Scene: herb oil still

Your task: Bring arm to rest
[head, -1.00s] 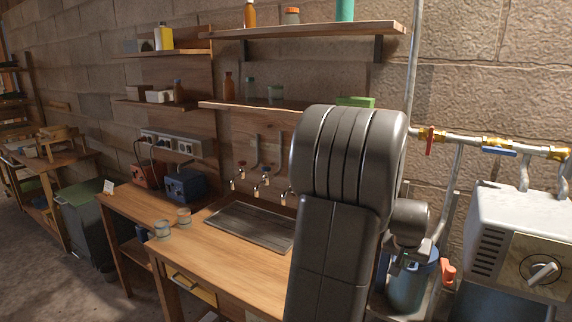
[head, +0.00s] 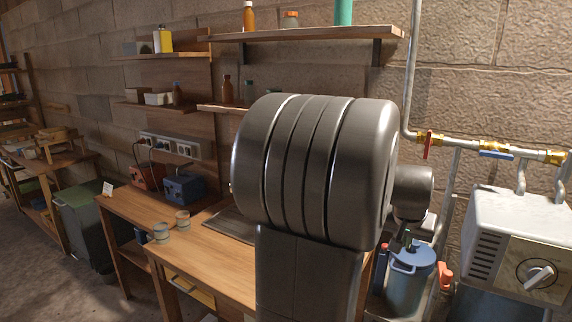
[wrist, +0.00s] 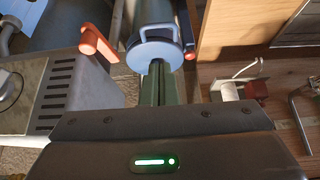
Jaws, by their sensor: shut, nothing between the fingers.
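My arm fills the middle of the head view, its large dark rounded joint in front of the workbench. In the wrist view my gripper (wrist: 160,68) is shut, its two greenish-grey fingers together and empty. The fingers point toward a blue lidded pot (wrist: 145,52) and overlap its lid in the picture. I cannot tell how far apart they are. In the head view the pot (head: 408,278) stands right of my arm. A small dark part of my gripper (head: 407,238) shows above its lid, mostly hidden behind the arm.
A grey-white box with a dial (head: 520,245) stands at the right, below a wall pipe with valves (head: 490,147). A red-orange handle (wrist: 97,42) is left of the fingers in the wrist view. The wooden workbench (head: 215,258) carries two jars (head: 172,225). Shelves (head: 320,35) hang above.

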